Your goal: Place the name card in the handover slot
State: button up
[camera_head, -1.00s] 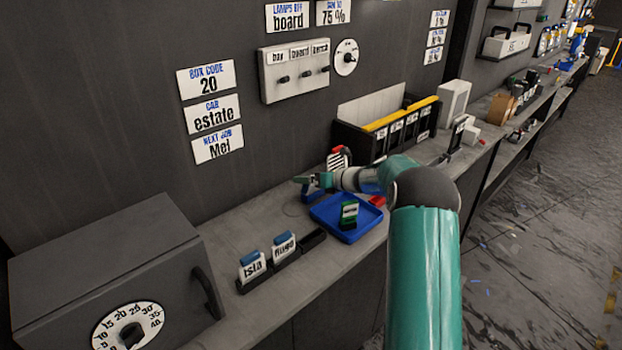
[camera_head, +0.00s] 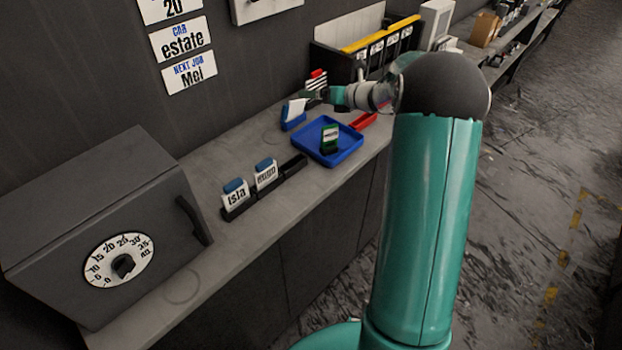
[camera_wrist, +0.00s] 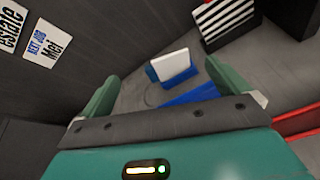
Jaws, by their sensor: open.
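A white card (camera_head: 295,109) stands tilted at a small blue holder (camera_head: 292,124) on the bench by the wall. The card also shows in the wrist view (camera_wrist: 174,64), between and beyond my finger tips; its face is not readable. My gripper (camera_head: 312,97) is open and empty, just right of the card and apart from it; its two green fingers show in the wrist view (camera_wrist: 162,72). A black rack (camera_head: 240,210) holds cards reading Isla (camera_head: 236,197) and apparently Hugo (camera_head: 266,174). Its right-hand section (camera_head: 293,165) is empty. No slot bears a readable handover label.
A blue tray (camera_head: 345,152) with a green labelled block (camera_head: 330,138) lies right of the rack. A striped black-and-white item (camera_head: 317,82), a red tray (camera_head: 363,121) and black bins (camera_head: 330,58) stand behind. A grey box with a dial (camera_head: 110,225) fills the left end.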

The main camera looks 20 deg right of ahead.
jog(key=s+a+r+m+t+h, duration=0.25)
jog(key=r+m+h, duration=0.25)
jog(key=r+m, duration=0.5)
jog(key=s+a+r+m+g+h, duration=0.2)
jog(key=s+a+r+m+h, duration=0.2)
jog(key=s+r+m, duration=0.3)
jog(key=s+a+f+m+g+y, duration=0.1)
jog(key=s+a+m, duration=0.4)
jog(key=s, duration=0.5)
jog(key=s+a+f+m+g+y, duration=0.1)
jog(key=s+a+f+m+g, duration=0.3)
jog(key=s+m, duration=0.3)
jog(key=s+a+f+m+g+y, duration=0.1)
jog(key=s+a+m, duration=0.5)
jog(key=s, duration=0.8)
notch_tip(320, 180, down, 3)
jog(key=shift+a+r+m+g, duration=0.15)
jog(key=shift+a+m+g, duration=0.15)
jog(key=shift+m+g, duration=0.35)
jog(key=shift+w, duration=0.1)
